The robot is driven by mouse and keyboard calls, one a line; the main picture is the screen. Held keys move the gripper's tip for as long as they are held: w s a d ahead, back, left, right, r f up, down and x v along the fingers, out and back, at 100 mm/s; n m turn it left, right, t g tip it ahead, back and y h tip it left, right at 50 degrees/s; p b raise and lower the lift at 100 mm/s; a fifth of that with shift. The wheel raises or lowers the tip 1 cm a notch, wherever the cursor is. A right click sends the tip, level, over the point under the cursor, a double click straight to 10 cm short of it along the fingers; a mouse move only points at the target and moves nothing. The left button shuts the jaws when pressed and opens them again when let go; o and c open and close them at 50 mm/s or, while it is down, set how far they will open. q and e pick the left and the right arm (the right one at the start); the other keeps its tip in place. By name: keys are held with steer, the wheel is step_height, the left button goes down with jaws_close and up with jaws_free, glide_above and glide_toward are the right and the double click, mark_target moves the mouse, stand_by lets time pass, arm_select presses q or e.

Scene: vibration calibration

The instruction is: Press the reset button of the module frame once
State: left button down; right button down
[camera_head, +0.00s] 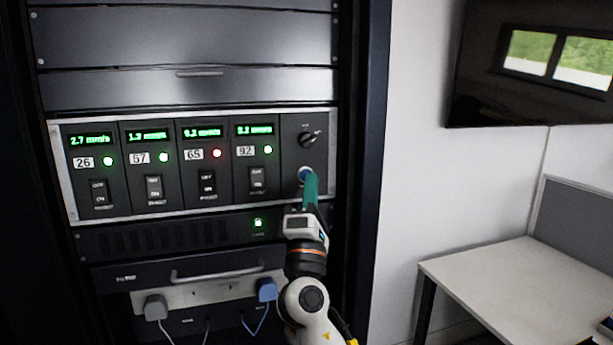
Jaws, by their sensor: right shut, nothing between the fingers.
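The module frame (328,190) is set in a dark rack and holds several modules with green displays. Modules 26, 57 and 92 show green lamps, and the module labelled 65 shows a red lamp (217,154). At the frame's right end is a panel with a black rotary knob (307,139) and, below it, a round blue reset button (304,174). My right gripper (307,180) is shut and empty, with its tips at the button. The tips hide part of the button, and I cannot tell whether they touch it. My left gripper is not in view.
Below the frame sit a dark unit with a small green light (258,223), a drawer handle (220,274) and a socket strip with a grey plug (155,307) and a blue plug (266,290). A white desk (520,280) stands right. Floor between is partly clear.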

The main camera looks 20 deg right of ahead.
stand_by(0.7)
steer(key=shift+w+b, duration=0.45)
steer(key=shift+w+b, duration=0.35)
steer(key=shift+b, duration=0.05)
stand_by(0.4)
steer(key=shift+s, duration=0.2)
steer(key=shift+s+p, duration=0.3)
steer(key=shift+s, duration=0.3)
steer(key=s+p, duration=0.2)
steer(key=s, duration=0.3)
steer(key=shift+d, duration=0.1)
stand_by(0.4)
